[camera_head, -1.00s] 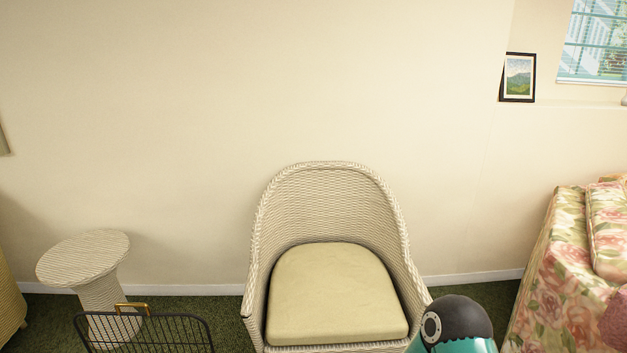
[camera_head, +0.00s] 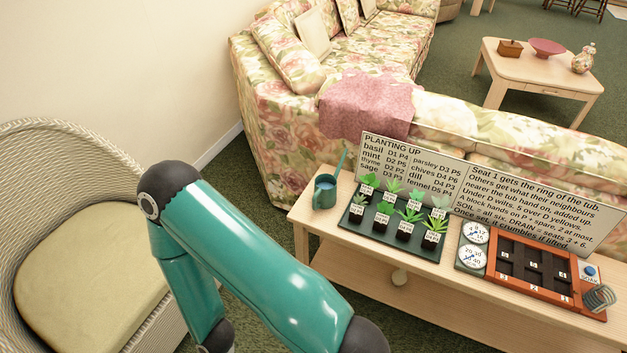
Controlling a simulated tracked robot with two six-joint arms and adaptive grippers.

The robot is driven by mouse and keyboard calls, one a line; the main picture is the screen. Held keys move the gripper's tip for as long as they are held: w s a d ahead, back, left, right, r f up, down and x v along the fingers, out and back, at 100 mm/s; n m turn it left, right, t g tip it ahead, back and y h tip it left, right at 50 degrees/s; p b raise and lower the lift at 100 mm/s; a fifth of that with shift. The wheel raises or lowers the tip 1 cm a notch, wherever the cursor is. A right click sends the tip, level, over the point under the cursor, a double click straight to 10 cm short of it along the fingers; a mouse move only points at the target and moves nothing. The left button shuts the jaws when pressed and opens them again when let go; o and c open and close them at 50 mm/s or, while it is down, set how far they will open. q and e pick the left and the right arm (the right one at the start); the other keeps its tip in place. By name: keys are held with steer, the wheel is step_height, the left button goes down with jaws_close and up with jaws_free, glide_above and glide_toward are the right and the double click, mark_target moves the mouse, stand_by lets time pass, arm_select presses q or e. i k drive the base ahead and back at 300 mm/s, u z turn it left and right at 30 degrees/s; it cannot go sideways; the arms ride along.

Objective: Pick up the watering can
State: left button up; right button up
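The watering can (camera_head: 325,191) is small and dark teal, with a long thin spout or rod slanting up to the right. It stands upright on the left end of a light wooden console table (camera_head: 312,221), left of a plant tray. A teal arm of mine with black joints crosses the lower left, in front of the wicker chair and short of the table. Neither gripper shows in this view, so I cannot see their fingers. The arm does not cover the can.
Close to the can's right is a dark tray (camera_head: 376,236) of labelled potted seedlings, with text boards (camera_head: 412,168) behind. Further right are dials (camera_head: 474,233) and an orange slotted tray (camera_head: 537,291). A floral sofa (camera_head: 480,121) backs the table. A wicker chair (camera_head: 85,270) stands left.

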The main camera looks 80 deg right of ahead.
mark_target(324, 197)
steer(key=u, duration=1)
steer(key=i, duration=0.1)
steer(key=z, duration=2.9)
steer(key=i, duration=1)
steer(key=u, duration=0.2)
